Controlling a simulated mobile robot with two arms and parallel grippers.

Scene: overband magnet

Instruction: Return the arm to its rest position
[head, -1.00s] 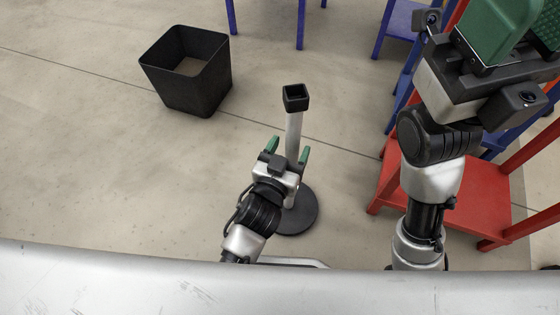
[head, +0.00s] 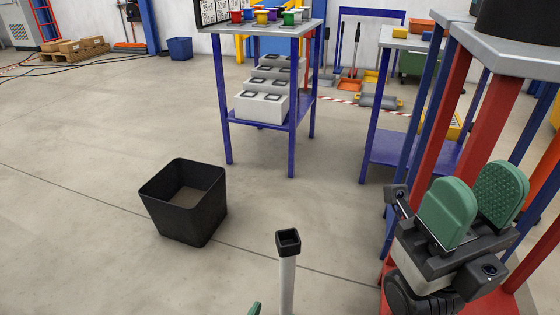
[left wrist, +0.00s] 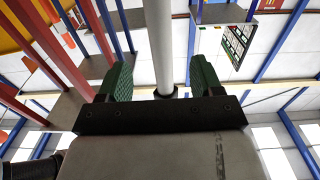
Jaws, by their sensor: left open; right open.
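My right gripper (head: 478,203) shows at the lower right in the head view. Its two green fingers are apart, with nothing between them. My left gripper (left wrist: 160,78) is open in the left wrist view, its green fingers wide apart. A pale post (left wrist: 161,35) runs up the picture between them, with gaps on both sides; how deep it lies I cannot tell. In the head view the post (head: 287,275) has a black square socket on top, and only one green fingertip of the left gripper shows at the bottom edge. Most of the left arm is out of view there.
A black open bin (head: 212,220) stands on the floor left of the post. A blue-legged table (head: 262,30) with coloured cups stands behind. Red and blue legged tables (head: 488,125) stand close to the right gripper. The floor at left is clear.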

